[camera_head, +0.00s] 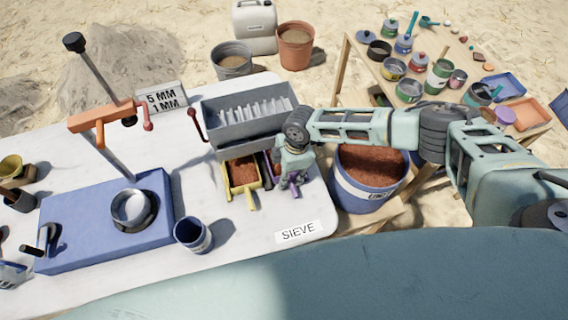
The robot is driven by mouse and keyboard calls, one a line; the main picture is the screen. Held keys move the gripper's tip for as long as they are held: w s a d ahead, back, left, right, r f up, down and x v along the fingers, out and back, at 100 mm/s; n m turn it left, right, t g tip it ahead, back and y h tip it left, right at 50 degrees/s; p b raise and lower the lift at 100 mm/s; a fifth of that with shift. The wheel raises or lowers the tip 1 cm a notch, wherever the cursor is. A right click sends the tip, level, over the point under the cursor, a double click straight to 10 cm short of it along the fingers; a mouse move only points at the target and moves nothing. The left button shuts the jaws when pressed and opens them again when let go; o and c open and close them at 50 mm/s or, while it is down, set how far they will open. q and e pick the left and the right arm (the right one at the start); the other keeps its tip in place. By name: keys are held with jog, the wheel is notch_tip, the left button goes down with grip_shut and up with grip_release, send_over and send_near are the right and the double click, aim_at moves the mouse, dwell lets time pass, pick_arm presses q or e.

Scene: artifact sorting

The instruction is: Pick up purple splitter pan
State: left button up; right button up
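The purple splitter pan (267,166) sits below the right end of the grey riffle splitter (249,121) on the white table. It is mostly hidden behind my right gripper, and only a purple edge and a purple handle end show. My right gripper (292,182) points down over the pan at its handle. The fingers are small and dark here, so I cannot tell whether they are closed on the handle. The yellow splitter pan (241,179) holds reddish soil and stands just left of the purple one. My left gripper is not in view.
A bucket of red soil (368,178) stands right of the table edge. A blue cup (193,234), a blue base (98,225) with an orange-armed stand, and a SIEVE label (298,232) are on the white table. A wooden table (361,71) with pots stands at the back right.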

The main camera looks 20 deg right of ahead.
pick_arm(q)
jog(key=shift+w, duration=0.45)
pick_arm(e)
jog(key=shift+f, duration=0.1)
grip_shut()
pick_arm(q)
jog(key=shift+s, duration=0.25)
pick_arm(e)
jog(key=shift+w, duration=0.1)
jog(key=shift+r+b, duration=0.4)
jog(key=shift+r, duration=0.5)
jog(key=shift+s+r+b, duration=0.3)
jog(key=shift+s+r, duration=0.15)
jog(key=shift+r, duration=0.35)
pick_arm(q)
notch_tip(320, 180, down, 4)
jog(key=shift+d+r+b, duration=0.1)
jog(key=shift+b, duration=1.15)
pick_arm(e)
jog(key=s, duration=1.7)
jog(key=shift+s+d+r, duration=0.1)
jog(key=shift+s+d, duration=0.05)
jog(key=shift+d, duration=0.1)
